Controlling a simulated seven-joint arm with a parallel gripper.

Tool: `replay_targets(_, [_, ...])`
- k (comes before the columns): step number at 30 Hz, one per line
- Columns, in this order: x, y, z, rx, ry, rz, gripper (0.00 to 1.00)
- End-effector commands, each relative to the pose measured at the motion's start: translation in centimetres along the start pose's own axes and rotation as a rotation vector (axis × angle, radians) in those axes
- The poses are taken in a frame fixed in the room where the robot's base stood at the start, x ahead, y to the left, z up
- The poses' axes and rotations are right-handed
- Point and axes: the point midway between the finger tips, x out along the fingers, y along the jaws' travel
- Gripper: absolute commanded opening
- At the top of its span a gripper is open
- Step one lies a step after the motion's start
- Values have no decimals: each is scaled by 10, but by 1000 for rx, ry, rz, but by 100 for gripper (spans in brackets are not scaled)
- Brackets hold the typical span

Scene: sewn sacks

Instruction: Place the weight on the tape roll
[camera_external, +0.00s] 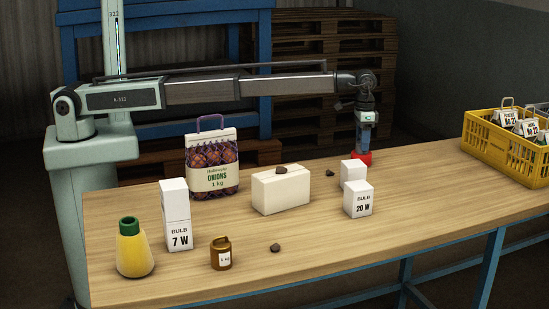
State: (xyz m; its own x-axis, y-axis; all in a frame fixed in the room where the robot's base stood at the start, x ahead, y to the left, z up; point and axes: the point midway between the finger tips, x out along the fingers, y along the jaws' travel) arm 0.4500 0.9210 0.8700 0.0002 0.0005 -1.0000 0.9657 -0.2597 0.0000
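The weight (221,254), a brown-gold cylinder with a white label and a small top handle, stands upright near the table's front edge, left of centre. My gripper (363,151) points down at the back of the table, right of centre, far from the weight. Something red (361,158) shows at its lower end, behind the white boxes; I cannot tell whether it is a tape roll or part of my gripper. No other tape roll is visible. The fingers are too small to tell open from shut.
A 7 W bulb box (177,215) and a yellow bottle (135,248) stand left of the weight. An onion bag (212,165), a cream block (281,190) and a 20 W box (358,199) stand behind. A yellow crate (493,152) is far right. The front right is clear.

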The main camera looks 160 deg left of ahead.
Motion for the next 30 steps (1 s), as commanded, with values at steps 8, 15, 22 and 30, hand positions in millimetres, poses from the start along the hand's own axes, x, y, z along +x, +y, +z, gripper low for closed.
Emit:
replay_targets(8, [0, 0, 0, 0, 0, 0, 73])
replay_targets(15, [-2, 0, 0, 0, 0, 0, 73])
replay_targets(22, [-29, 0, -1, 0, 2, 0, 73])
replay_targets(30, [-79, 0, -1, 0, 2, 0, 73])
